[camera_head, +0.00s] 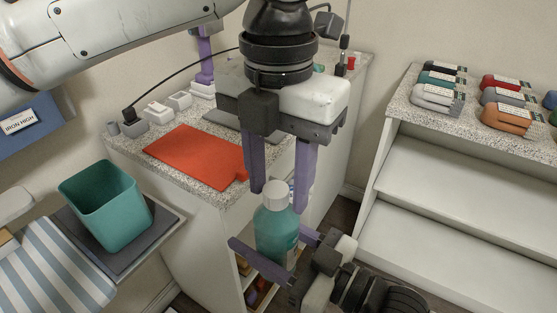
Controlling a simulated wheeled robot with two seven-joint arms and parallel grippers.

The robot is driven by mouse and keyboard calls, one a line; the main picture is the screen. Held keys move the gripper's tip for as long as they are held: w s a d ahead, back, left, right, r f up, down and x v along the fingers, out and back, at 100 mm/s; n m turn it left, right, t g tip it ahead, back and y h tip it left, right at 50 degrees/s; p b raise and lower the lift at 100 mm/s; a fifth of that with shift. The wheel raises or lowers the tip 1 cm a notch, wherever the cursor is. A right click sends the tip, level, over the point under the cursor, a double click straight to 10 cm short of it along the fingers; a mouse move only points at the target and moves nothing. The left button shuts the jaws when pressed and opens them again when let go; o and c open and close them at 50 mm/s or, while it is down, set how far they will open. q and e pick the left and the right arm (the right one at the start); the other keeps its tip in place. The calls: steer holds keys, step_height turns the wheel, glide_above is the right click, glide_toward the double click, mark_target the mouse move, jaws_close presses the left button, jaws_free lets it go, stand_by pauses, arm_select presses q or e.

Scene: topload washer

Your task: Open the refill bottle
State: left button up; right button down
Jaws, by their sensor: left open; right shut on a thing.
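The refill bottle (273,228) is teal with a white cap (276,192) and stands upright in the air at the lower middle of the head view. My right gripper (272,252) is shut around the bottle's body from the lower right, with purple fingers on either side of it. My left gripper (279,184) comes down from above with its two purple fingers apart. Its fingertips hang at about cap height, one to the left and one to the right of the cap. I cannot tell whether they touch it. The bottle's lower part is partly hidden by a right finger.
A speckled counter (128,146) with a red-orange mat (195,156) stands behind. A teal bin (108,207) sits on a grey tray at left. A shelf unit (455,195) at right holds several coloured packs (500,81). A blue sign (22,122) hangs at far left.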

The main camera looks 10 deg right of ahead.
arm_select(q)
steer(key=shift+f, duration=0.1)
jaws_close()
steer(key=shift+s+d, duration=0.1)
